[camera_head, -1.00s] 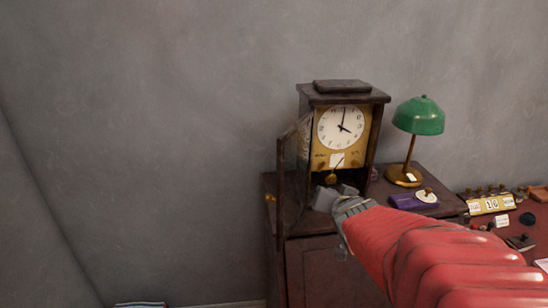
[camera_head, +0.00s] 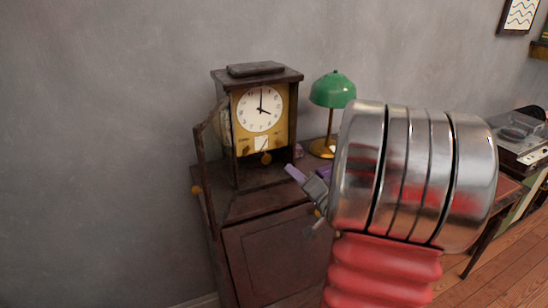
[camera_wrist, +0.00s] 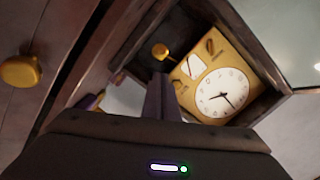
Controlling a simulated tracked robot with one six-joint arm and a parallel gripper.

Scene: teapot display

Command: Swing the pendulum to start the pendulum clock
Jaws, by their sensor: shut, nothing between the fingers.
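The pendulum clock (camera_head: 270,77) stands on a dark wooden cabinet (camera_head: 262,205), with its glazed front door (camera_head: 203,165) open to the left. The round brass pendulum bob (camera_head: 266,158) hangs low in the case, below a white label. The wrist view shows the bob (camera_wrist: 160,51) just beyond the fingertips, against the dark interior, with the dial (camera_wrist: 222,93) at lower right. My gripper (camera_head: 292,171) is shut and empty, to the right of the bob and slightly lower; contact does not show. In the wrist view its fingers (camera_wrist: 159,96) are together.
A green desk lamp (camera_head: 332,90) stands right of the clock. A purple item (camera_head: 324,172) lies near its base, partly behind my arm. My arm covers much of the right side. A brass knob (camera_wrist: 21,71) shows at left in the wrist view. Bare wall lies left.

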